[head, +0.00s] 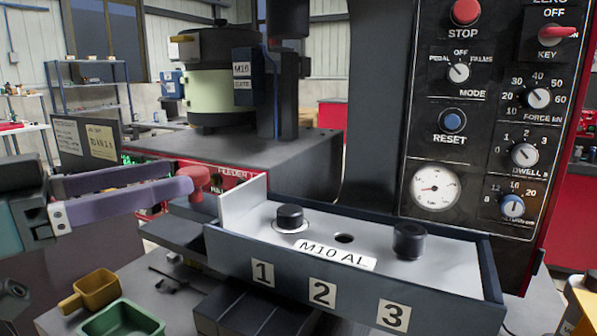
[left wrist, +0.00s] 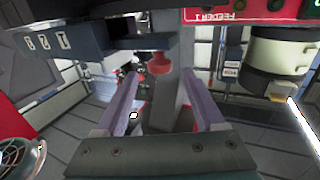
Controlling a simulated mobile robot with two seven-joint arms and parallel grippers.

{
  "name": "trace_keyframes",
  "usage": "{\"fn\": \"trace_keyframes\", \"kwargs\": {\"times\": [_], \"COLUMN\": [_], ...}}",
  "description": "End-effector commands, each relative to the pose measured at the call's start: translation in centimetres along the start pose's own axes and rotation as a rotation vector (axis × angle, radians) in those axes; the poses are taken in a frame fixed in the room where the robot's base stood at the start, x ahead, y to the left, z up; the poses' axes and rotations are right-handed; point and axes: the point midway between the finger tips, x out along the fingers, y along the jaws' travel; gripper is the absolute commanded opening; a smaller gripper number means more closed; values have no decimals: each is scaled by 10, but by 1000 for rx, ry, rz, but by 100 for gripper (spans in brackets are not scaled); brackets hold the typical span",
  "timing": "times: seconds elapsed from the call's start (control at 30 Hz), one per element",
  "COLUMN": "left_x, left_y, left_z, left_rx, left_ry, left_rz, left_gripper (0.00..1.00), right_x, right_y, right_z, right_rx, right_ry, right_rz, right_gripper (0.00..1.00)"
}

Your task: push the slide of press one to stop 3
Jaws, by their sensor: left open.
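The long dark tray marked 1, 2, 3 (head: 350,300) stands in front of the press panel. Its pale top plate (head: 262,228) bears an "M10 AL" label, a hole and two black round pieces, one near 1 (head: 290,217) and one near 3 (head: 408,240). A red knob (head: 199,180) stands at the tray's left end; I cannot tell whether it belongs to the slide. My left gripper (head: 178,178) is open, its purple fingertips close to the knob. In the left wrist view the knob (left wrist: 160,62) shows between and just beyond the fingertips (left wrist: 160,78). My right gripper is not in view.
The black control panel (head: 484,120) with dials rises behind the tray's right side. The feeder (head: 222,95) stands at the back left on a grey-topped cabinet. A yellow scoop (head: 92,291) and a green bin (head: 122,321) sit at the lower left.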

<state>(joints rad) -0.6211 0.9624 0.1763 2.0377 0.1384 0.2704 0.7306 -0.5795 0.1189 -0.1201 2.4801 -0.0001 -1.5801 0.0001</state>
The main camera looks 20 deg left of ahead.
Motion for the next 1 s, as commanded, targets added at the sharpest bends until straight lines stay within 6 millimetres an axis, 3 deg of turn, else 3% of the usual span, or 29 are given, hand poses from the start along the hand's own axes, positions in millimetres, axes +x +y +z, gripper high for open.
{"fn": "trace_keyframes", "kwargs": {"times": [0.3,0.77,1.0], "left_x": [35,44,43], "left_y": [0,0,0], "left_z": [0,0,0], "left_rx": [2,1,1], "left_ry": [2,-2,-2], "left_rz": [0,0,0], "left_gripper": [71,71,46], "right_x": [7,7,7], "right_y": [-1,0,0], "right_z": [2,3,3], "right_rx": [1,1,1], "right_ry": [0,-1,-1], "right_rz": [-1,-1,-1], "right_gripper": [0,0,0]}}
